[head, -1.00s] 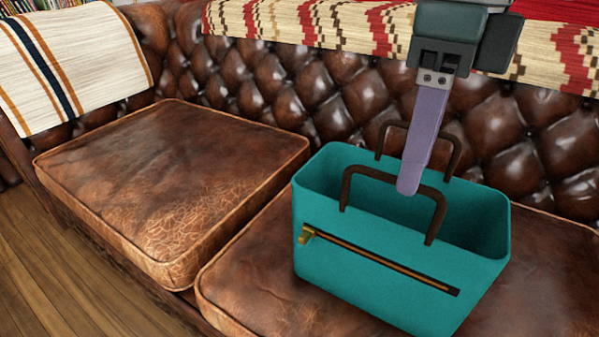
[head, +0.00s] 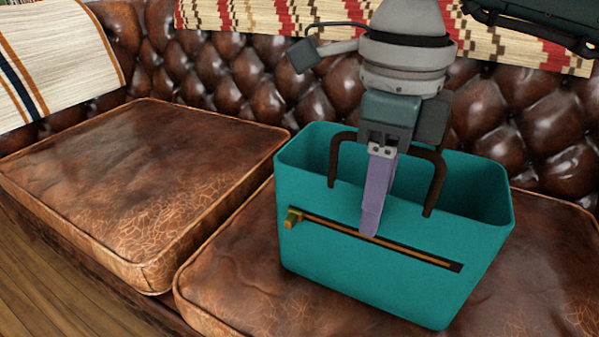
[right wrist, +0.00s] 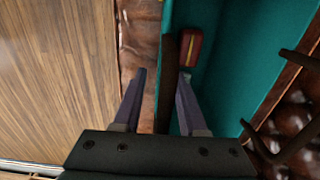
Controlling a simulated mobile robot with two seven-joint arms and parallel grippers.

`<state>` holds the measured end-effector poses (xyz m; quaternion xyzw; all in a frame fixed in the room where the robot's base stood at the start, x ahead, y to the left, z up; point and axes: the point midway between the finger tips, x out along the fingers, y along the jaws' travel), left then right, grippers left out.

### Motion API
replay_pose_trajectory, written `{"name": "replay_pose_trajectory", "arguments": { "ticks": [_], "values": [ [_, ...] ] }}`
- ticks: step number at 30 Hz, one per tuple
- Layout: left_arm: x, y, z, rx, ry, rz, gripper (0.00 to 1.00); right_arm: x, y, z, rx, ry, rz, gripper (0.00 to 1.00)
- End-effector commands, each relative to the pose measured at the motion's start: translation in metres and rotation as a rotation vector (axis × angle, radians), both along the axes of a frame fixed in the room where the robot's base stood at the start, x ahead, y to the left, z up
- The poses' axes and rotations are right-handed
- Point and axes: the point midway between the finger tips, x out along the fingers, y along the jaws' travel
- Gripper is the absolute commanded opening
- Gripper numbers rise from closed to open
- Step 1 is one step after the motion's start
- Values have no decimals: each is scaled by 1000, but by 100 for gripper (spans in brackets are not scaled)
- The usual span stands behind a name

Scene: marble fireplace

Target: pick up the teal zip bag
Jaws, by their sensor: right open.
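The teal zip bag (head: 390,285) stands upright and open-topped on the brown leather sofa seat. Its front has an orange-brown zip (head: 400,248) with a brass pull (head: 292,218). Two dark brown handles rise from its rim; my right gripper partly hides the front handle (head: 436,180). My right gripper (head: 370,233) points down at the front wall, one purple finger showing before the zip. In the right wrist view, the open fingers (right wrist: 161,74) stand either side of the dark handle (right wrist: 167,85), apart from it as far as I can tell. My left gripper is out of view.
A small red-brown item (right wrist: 197,47) appears inside the bag. An empty seat cushion (head: 130,190) is at left. The tufted backrest (head: 225,85) stands behind the bag, with a patterned blanket (head: 270,18) on top. Wooden floor (head: 50,290) shows at lower left.

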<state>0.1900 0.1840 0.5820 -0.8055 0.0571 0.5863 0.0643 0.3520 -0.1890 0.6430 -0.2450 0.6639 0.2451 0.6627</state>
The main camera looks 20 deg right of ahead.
Motion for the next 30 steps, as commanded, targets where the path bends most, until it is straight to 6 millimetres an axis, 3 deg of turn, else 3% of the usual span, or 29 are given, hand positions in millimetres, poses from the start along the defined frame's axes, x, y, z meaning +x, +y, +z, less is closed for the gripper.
{"name": "replay_pose_trajectory", "arguments": {
  "ticks": [4,15,30],
  "values": [
    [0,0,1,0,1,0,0,0,0,1,0,-1,0,41],
    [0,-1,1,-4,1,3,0,0,0,2,-1,-1,0,0],
    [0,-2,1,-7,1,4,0,0,0,2,0,-1,0,0]
  ]
}}
